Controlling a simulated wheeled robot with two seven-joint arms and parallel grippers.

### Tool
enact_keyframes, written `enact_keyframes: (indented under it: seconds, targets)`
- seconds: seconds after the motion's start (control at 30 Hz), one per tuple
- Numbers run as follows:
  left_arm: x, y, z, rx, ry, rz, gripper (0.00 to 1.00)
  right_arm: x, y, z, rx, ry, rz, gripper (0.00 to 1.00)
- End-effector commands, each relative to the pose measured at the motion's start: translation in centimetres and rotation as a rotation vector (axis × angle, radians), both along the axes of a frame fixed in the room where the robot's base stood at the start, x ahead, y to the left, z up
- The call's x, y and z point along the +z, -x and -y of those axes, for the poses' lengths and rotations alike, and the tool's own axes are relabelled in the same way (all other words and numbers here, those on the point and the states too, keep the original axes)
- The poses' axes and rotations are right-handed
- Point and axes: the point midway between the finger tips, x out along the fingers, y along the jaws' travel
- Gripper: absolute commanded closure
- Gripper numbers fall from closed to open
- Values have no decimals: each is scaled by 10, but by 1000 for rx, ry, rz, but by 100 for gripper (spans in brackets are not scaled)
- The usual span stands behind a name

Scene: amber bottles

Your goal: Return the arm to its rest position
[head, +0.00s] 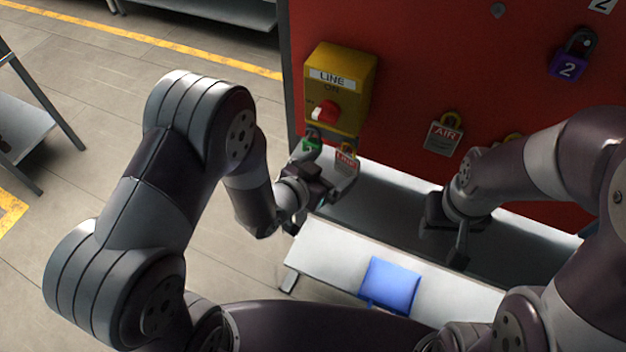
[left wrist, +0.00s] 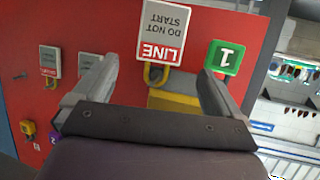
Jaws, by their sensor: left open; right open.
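My left gripper (head: 328,182) is open in front of the red panel, just below the yellow LINE box (head: 341,88). In the left wrist view its two fingers (left wrist: 155,88) are spread, with nothing between them touching. A white and red LINE tag (left wrist: 163,32) and a green padlock marked 1 (left wrist: 222,58) hang beyond the fingertips. The green padlock (head: 312,143) and the tag (head: 346,161) also show in the head view, partly behind the gripper. My right gripper (head: 445,228) points down in front of the panel's lower part; its fingers look empty.
An AIR tag (head: 444,138) and a purple padlock marked 2 (head: 572,55) hang on the red panel (head: 430,60).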

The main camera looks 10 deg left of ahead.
Motion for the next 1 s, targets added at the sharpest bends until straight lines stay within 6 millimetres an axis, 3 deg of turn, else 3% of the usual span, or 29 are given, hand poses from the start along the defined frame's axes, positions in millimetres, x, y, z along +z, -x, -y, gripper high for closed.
enact_keyframes:
  seconds: [0.2, 0.47, 0.57, 0.7, 0.8, 0.9, 1.0]
  targets:
    - [18, 41, -27, 4, 1, 2, 1, -13, 0, 0, 0, 0, 0, 57]
    - [28, 57, -37, 0, 0, 0, 1, -14, 0, 0, 0, 0, 0, 57]
    - [15, 61, -41, 5, -39, -57, 1, -13, 0, 0, 0, 0, 0, 57]
    - [-33, 85, -81, 110, -239, -374, 1, -15, 0, 0, 0, 0, 0, 57]
    - [-51, 110, -121, 251, -366, -661, 1, -30, 0, 0, 0, 0, 0, 57]
    - [-47, 139, -145, 376, -404, -922, 1, -47, 0, 0, 0, 0, 0, 57]
    - [-35, 154, -151, 455, -369, -1068, 1, -61, 0, 0, 0, 0, 0, 57]
